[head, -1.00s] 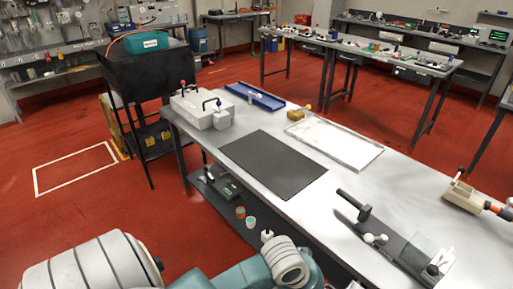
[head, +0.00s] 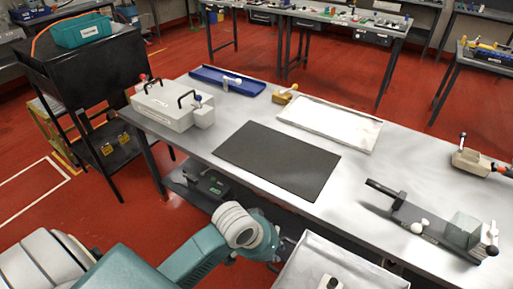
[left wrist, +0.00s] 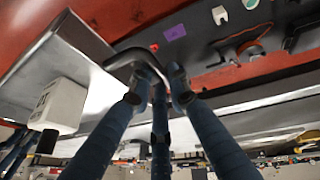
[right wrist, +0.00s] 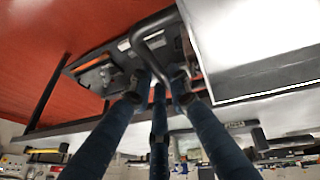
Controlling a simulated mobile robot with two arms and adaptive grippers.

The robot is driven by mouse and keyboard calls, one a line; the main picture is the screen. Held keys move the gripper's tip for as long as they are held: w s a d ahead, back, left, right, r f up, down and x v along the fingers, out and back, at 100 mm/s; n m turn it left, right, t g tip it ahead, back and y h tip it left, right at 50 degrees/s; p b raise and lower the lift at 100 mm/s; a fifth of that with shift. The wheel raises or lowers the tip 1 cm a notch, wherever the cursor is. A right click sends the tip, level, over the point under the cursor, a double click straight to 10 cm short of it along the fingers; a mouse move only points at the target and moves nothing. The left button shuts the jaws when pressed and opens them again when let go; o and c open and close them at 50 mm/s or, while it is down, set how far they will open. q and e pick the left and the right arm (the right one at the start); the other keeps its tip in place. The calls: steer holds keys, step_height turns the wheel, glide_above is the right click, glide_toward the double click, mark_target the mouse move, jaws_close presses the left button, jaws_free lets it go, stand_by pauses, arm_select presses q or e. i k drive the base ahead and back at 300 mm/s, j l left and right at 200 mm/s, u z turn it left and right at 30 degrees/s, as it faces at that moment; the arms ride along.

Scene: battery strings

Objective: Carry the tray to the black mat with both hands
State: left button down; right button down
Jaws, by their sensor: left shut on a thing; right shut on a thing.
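The grey metal tray (head: 345,262) shows at the bottom of the head view, partly cut off, in front of the workbench's near edge. A small white block (left wrist: 60,105) shows at the tray in the left wrist view. My left gripper (head: 274,258) is at the tray's left side; in the left wrist view (left wrist: 155,82) its fingers are shut on the tray's bar handle. My right gripper (right wrist: 157,82) is shut on the other handle (right wrist: 148,38), out of the head view. The black mat (head: 278,160) lies flat and bare on the bench.
On the bench (head: 195,145), a grey case (head: 165,107) stands left of the mat, with a blue tray (head: 228,80) and a pale shallow tray (head: 330,124) behind. A dark fixture (head: 430,225) lies right of the mat. A black cart (head: 85,60) stands at the left.

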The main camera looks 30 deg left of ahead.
mark_target(277, 155)
steer(key=j, duration=3)
steer(key=i+l, duration=0.5)
steer(key=i, duration=0.15)
steer(key=i+l, duration=0.55)
steer(key=i, duration=0.05)
